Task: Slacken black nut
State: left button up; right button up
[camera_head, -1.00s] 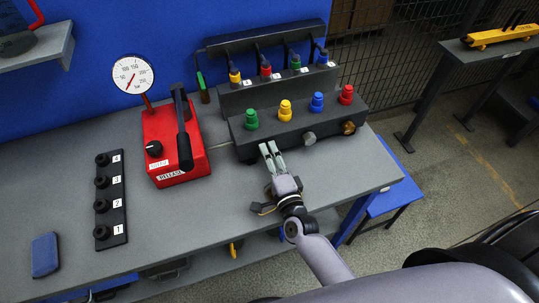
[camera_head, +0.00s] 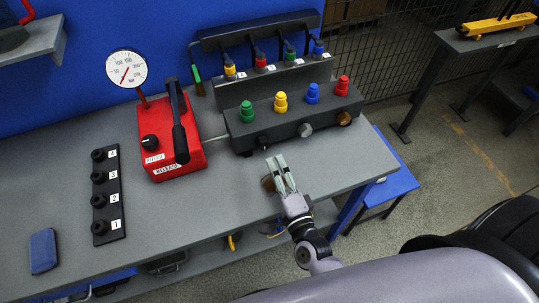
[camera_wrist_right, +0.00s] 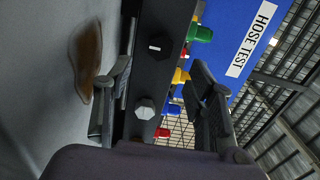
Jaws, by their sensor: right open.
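The black nut (camera_head: 264,141) is on the front face of the dark manifold block (camera_head: 297,127), at its left end. It also shows in the right wrist view as a dark hexagon (camera_wrist_right: 160,46). My right gripper (camera_head: 278,158) is open and empty, just in front of the block and apart from the nut. In the wrist view its fingers (camera_wrist_right: 160,66) stand either side of the black nut's line of sight, with a gap to it. A silver nut (camera_head: 305,130) and a bronze nut (camera_head: 344,119) are further right on the same face. My left gripper is not in view.
Green, yellow, blue and red caps stand on the block. A red pump (camera_head: 170,143) with gauge (camera_head: 126,68) stands left. A numbered black strip (camera_head: 109,196) and blue pad (camera_head: 43,251) lie further left. A brown patch (camera_head: 268,184) shows beside my gripper.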

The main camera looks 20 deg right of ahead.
jog(key=shift+s, duration=1.9)
jog(key=shift+f, duration=0.1)
